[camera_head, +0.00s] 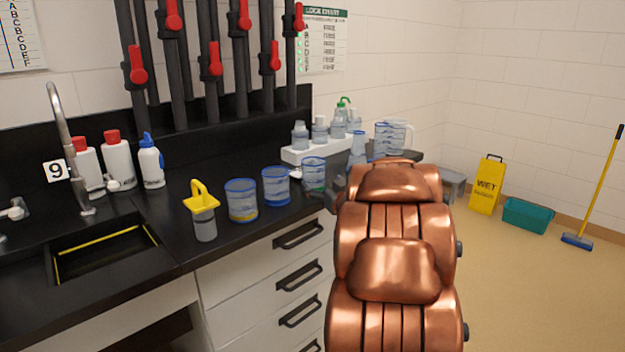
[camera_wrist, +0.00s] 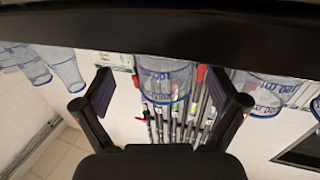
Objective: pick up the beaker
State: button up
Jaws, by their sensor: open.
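A clear beaker with a blue rim and blue markings (camera_wrist: 165,78) stands between the two fingers of my gripper (camera_wrist: 162,92) in the wrist view, which is upside down. The fingers are spread wide, with a visible gap on each side of the beaker. In the head view, the matching beaker seems to be the one (camera_head: 313,174) on the black counter, just left of my copper arm. My arm hides most of the gripper there; a dark part of it shows beside the arm. Two similar beakers (camera_head: 241,201) (camera_head: 275,187) stand farther left.
A yellow-topped container (camera_head: 203,212) and white bottles (camera_head: 118,160) stand by the sink (camera_head: 105,252). A white rack (camera_head: 305,154) with bottles and a pitcher (camera_head: 402,135) are behind. Red-valved pipes line the wall. A yellow sign (camera_head: 487,187) and teal tub (camera_head: 527,216) are on the floor.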

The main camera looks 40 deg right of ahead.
aim_at(314, 175)
jog(key=x, duration=0.5)
jog(key=shift+w+a+r, duration=0.1)
jog(key=shift+a+r, duration=0.1)
jog(key=shift+r, duration=0.1)
jog(key=c, duration=1.1)
jog(key=shift+r, duration=0.1)
